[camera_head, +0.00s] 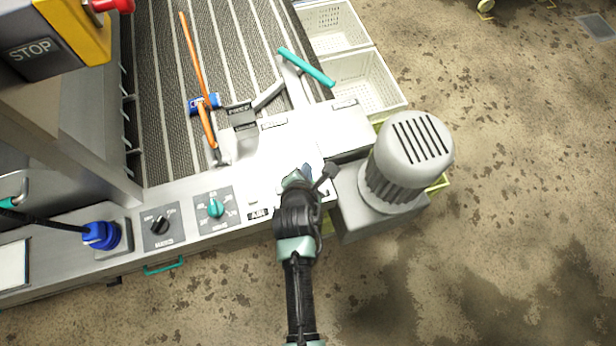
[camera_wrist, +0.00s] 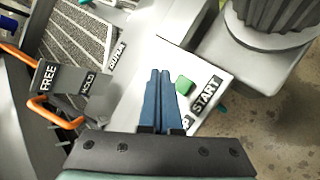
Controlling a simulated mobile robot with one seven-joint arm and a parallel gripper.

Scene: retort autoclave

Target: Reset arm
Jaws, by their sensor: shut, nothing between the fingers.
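My gripper (camera_head: 298,177) is over the metal panel at the front of the machine, next to the grey motor. In the wrist view its blue fingers (camera_wrist: 160,98) are closed together with nothing between them. The fingertips are beside a green button (camera_wrist: 184,85) with a START label (camera_wrist: 206,94). I cannot tell whether they touch the panel. In the head view my gripper hides the button and its label.
A grey motor (camera_head: 407,155) stands right of my gripper. Two knobs, black (camera_head: 160,225) and teal (camera_head: 215,208), are on the panel to the left. White crates (camera_head: 360,82) are behind; open floor lies right.

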